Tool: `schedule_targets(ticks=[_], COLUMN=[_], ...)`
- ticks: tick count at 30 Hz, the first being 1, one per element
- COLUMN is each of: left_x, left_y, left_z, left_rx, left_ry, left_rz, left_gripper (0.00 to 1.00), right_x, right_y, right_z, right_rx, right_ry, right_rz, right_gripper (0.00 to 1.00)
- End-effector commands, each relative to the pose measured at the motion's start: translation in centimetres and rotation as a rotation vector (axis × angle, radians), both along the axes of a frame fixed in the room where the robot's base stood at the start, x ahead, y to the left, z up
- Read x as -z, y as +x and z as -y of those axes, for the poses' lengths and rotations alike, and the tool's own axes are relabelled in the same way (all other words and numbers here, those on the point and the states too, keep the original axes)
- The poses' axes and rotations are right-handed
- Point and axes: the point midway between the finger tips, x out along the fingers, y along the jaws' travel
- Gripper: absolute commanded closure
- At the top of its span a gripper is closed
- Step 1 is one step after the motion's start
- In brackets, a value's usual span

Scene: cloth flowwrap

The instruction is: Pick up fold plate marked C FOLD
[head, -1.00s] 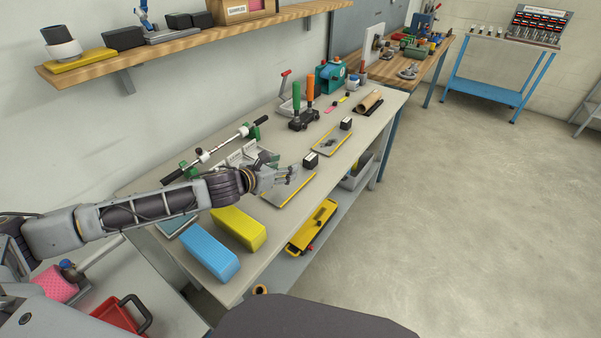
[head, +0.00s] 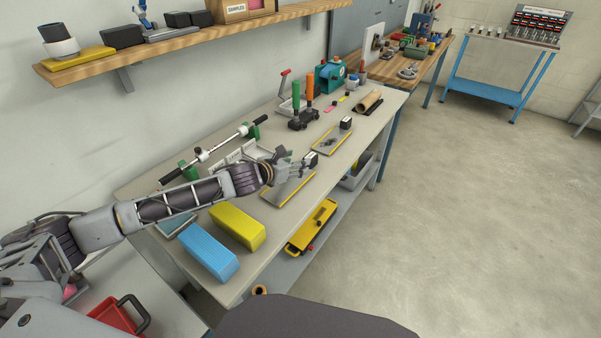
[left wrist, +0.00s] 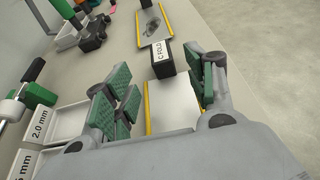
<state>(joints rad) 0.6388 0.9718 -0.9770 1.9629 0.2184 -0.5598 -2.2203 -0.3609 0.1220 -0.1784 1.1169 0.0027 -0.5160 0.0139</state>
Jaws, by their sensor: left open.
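The fold plate (head: 284,192) is a flat metal sheet with yellow edges, lying on the bench. Its black block handle (head: 313,157) stands at the plate's far end. In the left wrist view the plate (left wrist: 172,97) lies below the fingers, and the white label on the black block (left wrist: 162,62) reads C FOLD. My left gripper (head: 298,167) is open and empty over the plate, close to the block. In the wrist view the block sits just beyond and between the open fingers (left wrist: 163,88). I cannot tell whether they touch it. My right gripper is not in view.
A second plate with a black block (head: 332,138) lies farther along the bench. Yellow (head: 238,228) and blue (head: 208,252) blocks lie nearer. White trays (left wrist: 64,122) marked in mm and a black-handled rod (head: 215,148) are on the wall side. A yellow tool (head: 312,228) sits on the lower shelf.

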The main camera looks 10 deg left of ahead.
Motion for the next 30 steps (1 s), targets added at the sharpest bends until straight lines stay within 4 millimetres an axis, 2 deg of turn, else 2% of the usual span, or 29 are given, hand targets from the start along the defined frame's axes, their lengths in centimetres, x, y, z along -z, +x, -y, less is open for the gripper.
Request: schedule_targets(ticks=[6,14,23,30], left_x=[0.6,0.7,0.9,1.7], left_y=[1.2,1.4,1.6,2.7], left_z=[0.6,0.7,0.8,1.3], left_rx=[0.001,0.001,0.001,0.0], left_ry=[-0.001,0.0,0.0,-0.002], left_rz=[-0.001,-0.001,-0.001,-0.002], left_gripper=[0.45,0.45,0.45,0.45], right_x=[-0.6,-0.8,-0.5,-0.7], right_y=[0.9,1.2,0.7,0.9], right_z=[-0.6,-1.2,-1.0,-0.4], right_rx=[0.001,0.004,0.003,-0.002], right_ry=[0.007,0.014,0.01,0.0], right_rz=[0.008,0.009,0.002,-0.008], right_gripper=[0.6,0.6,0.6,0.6])
